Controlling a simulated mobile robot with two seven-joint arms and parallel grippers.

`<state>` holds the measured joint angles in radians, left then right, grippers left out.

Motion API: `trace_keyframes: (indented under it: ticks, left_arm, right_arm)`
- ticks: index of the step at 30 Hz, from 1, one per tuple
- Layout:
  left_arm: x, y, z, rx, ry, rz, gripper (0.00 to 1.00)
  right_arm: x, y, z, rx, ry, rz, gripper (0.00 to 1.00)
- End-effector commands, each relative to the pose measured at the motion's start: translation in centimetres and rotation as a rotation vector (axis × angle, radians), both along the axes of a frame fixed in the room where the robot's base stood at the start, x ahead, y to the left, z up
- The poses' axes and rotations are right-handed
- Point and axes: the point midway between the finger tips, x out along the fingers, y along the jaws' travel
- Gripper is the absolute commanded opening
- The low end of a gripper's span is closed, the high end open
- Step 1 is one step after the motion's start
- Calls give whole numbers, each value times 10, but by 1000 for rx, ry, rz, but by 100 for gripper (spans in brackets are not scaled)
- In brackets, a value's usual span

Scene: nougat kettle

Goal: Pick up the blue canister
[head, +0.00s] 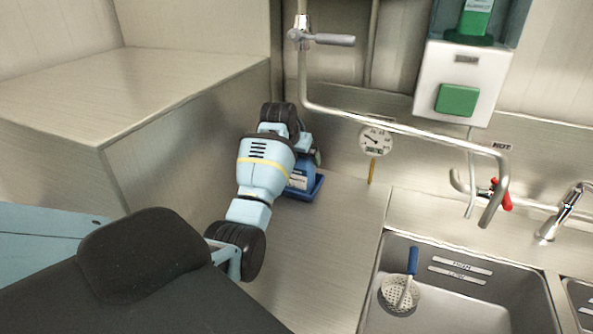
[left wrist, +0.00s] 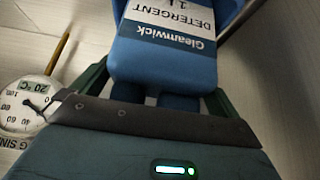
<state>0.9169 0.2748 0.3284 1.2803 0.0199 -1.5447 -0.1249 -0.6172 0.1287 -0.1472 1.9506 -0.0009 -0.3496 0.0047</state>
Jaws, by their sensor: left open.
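In the left wrist view the canister (left wrist: 165,62) fills the top middle, with a white label reading Gleamwick detergent 1 L upside down. My left gripper (left wrist: 155,88) is open, with a green finger on either side of the canister's near part. I cannot tell whether the fingers touch it. My right gripper is not in view.
A steel block (head: 180,135) stands left of my arm. A gauge (head: 375,141) and yellow stick (head: 371,172) are right of the canister. A bent pipe (head: 400,130) passes over the counter. The sink (head: 480,312) holds a blue-handled strainer (head: 402,293). Counter before the canister is bare.

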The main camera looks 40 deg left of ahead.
Motion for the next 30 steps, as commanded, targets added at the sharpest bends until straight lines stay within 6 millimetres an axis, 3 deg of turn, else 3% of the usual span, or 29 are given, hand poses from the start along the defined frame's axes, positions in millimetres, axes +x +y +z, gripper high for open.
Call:
trace_keyframes:
  ticks: [9, 27, 30]
  left_arm:
    - [2, 1, -4, 0, -1, 0, 100]
    - [2, 1, -4, 0, 0, 0, 24]
    - [3, 2, 0, 3, -8, 1, 24]
  right_arm:
    - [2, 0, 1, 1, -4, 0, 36]
    - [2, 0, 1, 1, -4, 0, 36]
    - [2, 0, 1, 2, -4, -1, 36]
